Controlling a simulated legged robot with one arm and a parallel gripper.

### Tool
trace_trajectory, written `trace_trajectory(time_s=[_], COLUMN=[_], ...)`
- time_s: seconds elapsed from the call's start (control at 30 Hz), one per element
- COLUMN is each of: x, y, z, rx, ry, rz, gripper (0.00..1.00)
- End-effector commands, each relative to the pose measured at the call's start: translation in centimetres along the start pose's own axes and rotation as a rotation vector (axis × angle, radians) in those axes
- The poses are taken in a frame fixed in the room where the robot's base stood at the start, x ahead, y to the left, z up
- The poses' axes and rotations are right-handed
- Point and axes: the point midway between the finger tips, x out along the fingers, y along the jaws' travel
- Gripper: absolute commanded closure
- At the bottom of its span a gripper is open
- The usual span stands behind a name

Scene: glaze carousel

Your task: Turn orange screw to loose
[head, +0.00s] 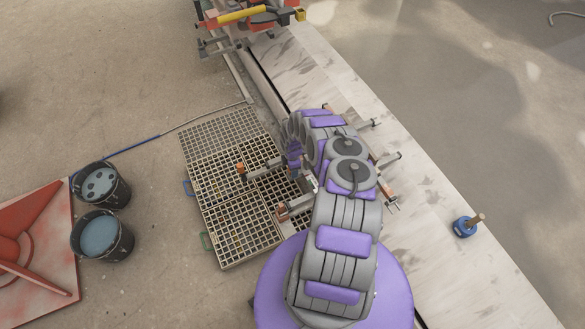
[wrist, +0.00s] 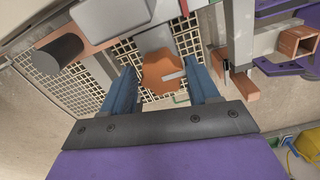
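The orange screw (wrist: 162,73) shows in the wrist view as a faceted orange knob with a grey slot or bar on its right side. My gripper (wrist: 160,75) has its two blue fingers apart, one on each side of the screw. A narrow gap shows at the left finger; at the right finger I cannot tell touching from apart. In the head view a small orange piece (head: 240,168) sits at the end of a grey bar above the grating; I cannot tell whether it is the same screw. My arm hides much of the fixture there.
Metal grating (head: 225,222) lies below on the floor. A dark cylinder (wrist: 58,55) and copper-coloured square tubing (wrist: 298,40) flank the screw. Two black buckets (head: 101,235) and a red panel (head: 35,245) stand left. A blue pot (head: 465,226) stands at right.

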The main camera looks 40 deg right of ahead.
Motion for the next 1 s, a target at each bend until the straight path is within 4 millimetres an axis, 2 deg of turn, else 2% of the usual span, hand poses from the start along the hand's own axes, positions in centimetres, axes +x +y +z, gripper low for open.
trace_trajectory(time_s=[0.03,0.17,0.4,0.53,0.67,1.0], x=[0.0,0.0,0.0,-0.8,-2.4,-8.6], y=[0.0,-0.1,-0.1,0.0,-0.1,0.0], z=[0.0,0.0,0.0,0.0,0.0,0.1], rx=[0.000,0.001,0.001,0.002,0.000,0.001], ry=[0.000,0.000,0.000,0.000,0.000,-0.002], rz=[-0.001,-0.002,-0.003,-0.001,-0.002,-0.001], gripper=[0.35,0.24,0.24,0.24,0.24,0.24])
